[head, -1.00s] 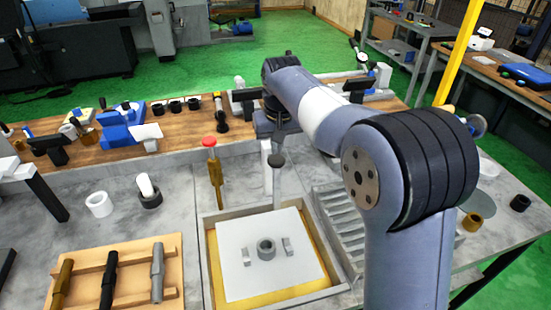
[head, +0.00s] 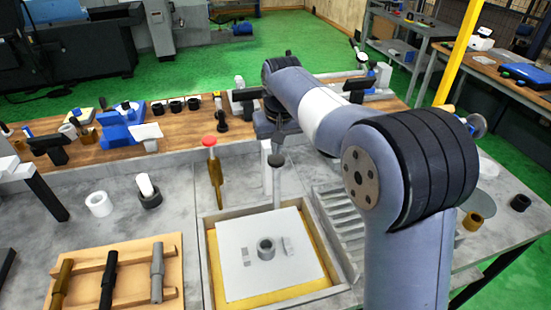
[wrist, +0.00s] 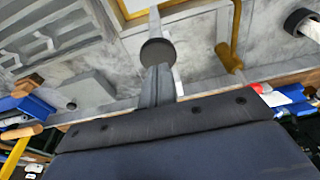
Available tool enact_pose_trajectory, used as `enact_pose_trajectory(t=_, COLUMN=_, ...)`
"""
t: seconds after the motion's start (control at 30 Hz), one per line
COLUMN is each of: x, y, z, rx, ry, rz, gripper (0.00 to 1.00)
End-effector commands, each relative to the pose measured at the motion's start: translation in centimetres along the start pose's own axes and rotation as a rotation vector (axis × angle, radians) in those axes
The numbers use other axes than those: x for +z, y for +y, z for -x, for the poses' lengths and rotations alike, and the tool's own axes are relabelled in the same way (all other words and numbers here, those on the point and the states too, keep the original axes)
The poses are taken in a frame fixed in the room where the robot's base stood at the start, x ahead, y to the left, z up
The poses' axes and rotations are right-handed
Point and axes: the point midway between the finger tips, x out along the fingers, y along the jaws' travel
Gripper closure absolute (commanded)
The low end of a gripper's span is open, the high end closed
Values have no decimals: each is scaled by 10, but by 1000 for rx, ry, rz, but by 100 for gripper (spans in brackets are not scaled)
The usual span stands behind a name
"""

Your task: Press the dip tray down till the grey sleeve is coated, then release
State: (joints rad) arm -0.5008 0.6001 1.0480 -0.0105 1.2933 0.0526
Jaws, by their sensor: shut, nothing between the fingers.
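The dip tray is a white plate (head: 240,285) inside a square frame, with yellow showing around its edges. The grey sleeve (head: 265,248) stands upright in the middle of the plate, between two small grey blocks. A lever with a round black knob (head: 276,160) rises at the tray's back edge; the knob also shows in the wrist view (wrist: 157,52). My gripper (wrist: 157,68) is shut and empty, its fingertips close to the knob. I cannot tell whether they touch it. In the head view the gripper is above the knob, small and partly hidden.
A brown lever with a red knob (head: 209,141) stands left of the black one. A ribbed grey rack (head: 338,225) lies right of the tray. A wooden rack (head: 130,255) with several shafts is at the front left. White and dark rings sit on the bench behind it.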

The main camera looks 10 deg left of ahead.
Motion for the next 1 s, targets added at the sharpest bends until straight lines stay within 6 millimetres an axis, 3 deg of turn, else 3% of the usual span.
enact_pose_trajectory(t=1.0, x=10, y=0, z=-44, rx=0, ry=-6, rz=0, gripper=100)
